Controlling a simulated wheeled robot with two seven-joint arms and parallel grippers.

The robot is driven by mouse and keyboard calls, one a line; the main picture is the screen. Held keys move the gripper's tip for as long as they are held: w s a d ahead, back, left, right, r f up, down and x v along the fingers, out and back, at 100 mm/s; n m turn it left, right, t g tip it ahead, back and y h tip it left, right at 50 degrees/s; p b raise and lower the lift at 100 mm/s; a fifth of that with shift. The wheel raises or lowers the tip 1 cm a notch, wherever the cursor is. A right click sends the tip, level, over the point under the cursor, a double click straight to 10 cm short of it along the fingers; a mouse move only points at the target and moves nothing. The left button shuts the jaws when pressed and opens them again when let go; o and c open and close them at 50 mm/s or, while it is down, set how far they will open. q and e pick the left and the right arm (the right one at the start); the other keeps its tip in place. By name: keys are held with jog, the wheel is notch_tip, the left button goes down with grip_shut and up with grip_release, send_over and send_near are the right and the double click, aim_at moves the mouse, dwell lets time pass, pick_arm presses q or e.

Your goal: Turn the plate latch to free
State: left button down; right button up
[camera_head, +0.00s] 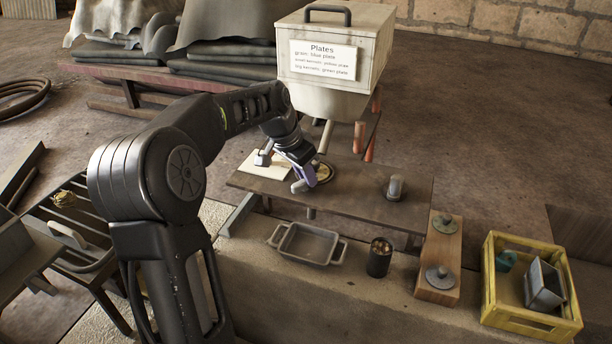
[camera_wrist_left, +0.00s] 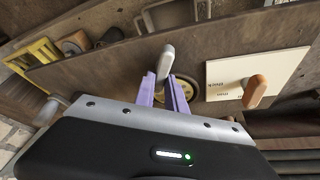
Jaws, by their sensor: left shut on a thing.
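My left gripper (camera_head: 303,178) reaches down over the dark bench (camera_head: 365,200) below the "Plates" hopper. Its purple fingers (camera_wrist_left: 167,92) are shut on a grey, rounded handle (camera_wrist_left: 168,58), whose tip also shows in the head view (camera_head: 298,187). A brass-coloured round plate (camera_wrist_left: 187,88) lies just behind the fingers, and its edge shows in the head view (camera_head: 323,172). The handle looks like the plate latch, but its marking is hidden. The fingers hide how it joins the brass plate. My right gripper is not in view.
A white board (camera_head: 259,170) with a lever lies left of the gripper; in the wrist view its lever is orange-brown (camera_wrist_left: 255,92). The hopper (camera_head: 335,50) stands behind. A tray (camera_head: 305,244), a dark cup (camera_head: 379,258) and a yellow crate (camera_head: 497,290) stand in front.

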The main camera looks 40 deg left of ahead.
pick_arm(q)
jog(key=m+h, duration=0.1)
jog(key=m, duration=0.2)
jog(key=shift+m+g, duration=0.3)
jog(key=shift+m, duration=0.1)
jog(key=m+h, duration=0.1)
jog(key=m, duration=0.1)
jog(key=shift+r+m+g, duration=0.1)
jog(key=shift+m+g, duration=0.2)
jog(key=m+g+h+p, duration=0.1)
jog(key=m+p, duration=0.1)
jog(key=m, duration=0.1)
jog(key=shift+s+d+m, duration=0.1)
jog(key=shift+m, duration=0.2)
jog(key=shift+m+g+h+p, duration=0.3)
jog(key=shift+m+g+p, duration=0.2)
jog(key=shift+m+p, duration=0.45)
jog(key=shift+m, duration=0.25)
jog(key=c, duration=1.4)
grip_release()
